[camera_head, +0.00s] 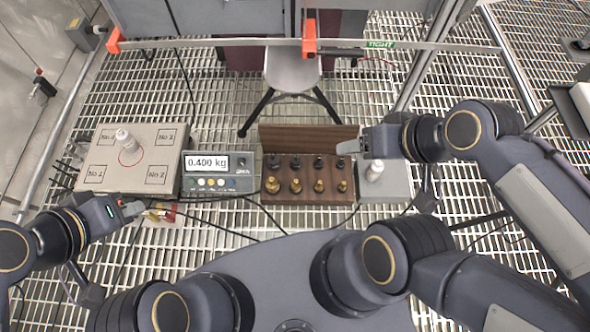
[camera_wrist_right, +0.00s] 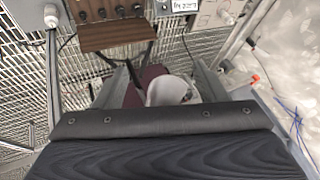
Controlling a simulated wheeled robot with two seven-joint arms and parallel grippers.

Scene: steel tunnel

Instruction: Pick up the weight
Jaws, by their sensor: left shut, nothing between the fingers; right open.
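Several small weights, brass ones (camera_head: 295,185) in front and black-topped ones (camera_head: 318,162) behind, stand in a brown wooden block (camera_head: 330,198). A similar white piece (camera_head: 374,171) stands on the right grey plate (camera_head: 398,180). My right gripper (camera_head: 350,147) is open and empty, just right of the block's back corner, above the right plate. My left gripper (camera_head: 136,208) is shut and empty, in front of the left plate.
A scale display (camera_head: 219,162) reads 0.400 kg between the left plate and the block. A grey stool (camera_head: 292,70) stands behind. Cables cross the grated floor (camera_head: 215,110). A rail with orange clamps (camera_head: 309,37) runs across the back.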

